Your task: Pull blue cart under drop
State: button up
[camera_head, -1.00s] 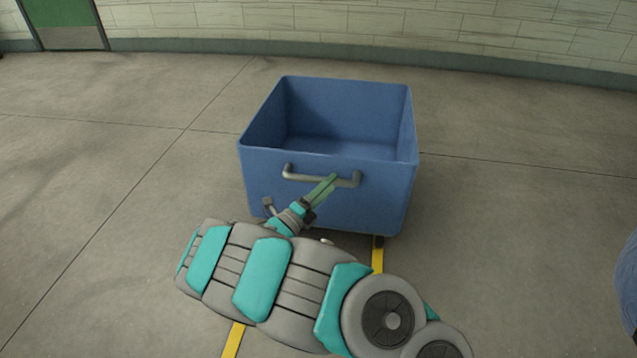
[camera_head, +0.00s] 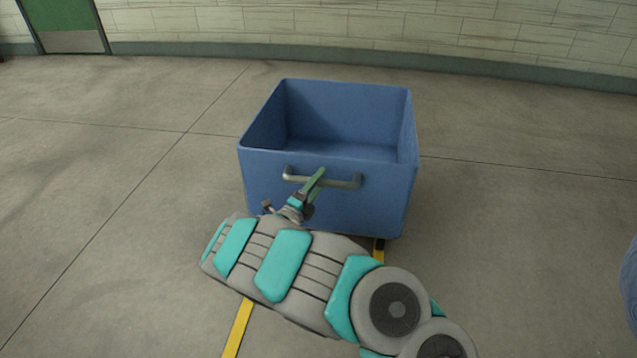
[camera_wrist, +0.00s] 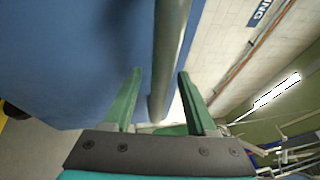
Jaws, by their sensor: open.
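The blue cart (camera_head: 300,205) stands on the floor in the middle of the head view. It is an open-topped bin and looks empty inside. A grey bar handle (camera_head: 340,182) runs across its near face. My gripper (camera_head: 318,174) is at the handle, near the middle of the bar. In the wrist view my gripper (camera_wrist: 160,90) is open, with one green finger on each side of the handle bar (camera_wrist: 168,50). Whether either finger touches the bar cannot be told. The blue cart wall (camera_wrist: 70,60) fills the left of the wrist view.
A yellow floor line (camera_head: 238,328) runs beneath my arm and the cart. A pale block wall (camera_head: 450,40) and a green door (camera_head: 72,14) are at the back. A blue object (camera_head: 629,285) shows at the right edge. The floor on both sides of the cart is clear.

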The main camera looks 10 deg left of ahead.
jog(key=shift+c, duration=0.4)
grip_shut()
dwell(1.0)
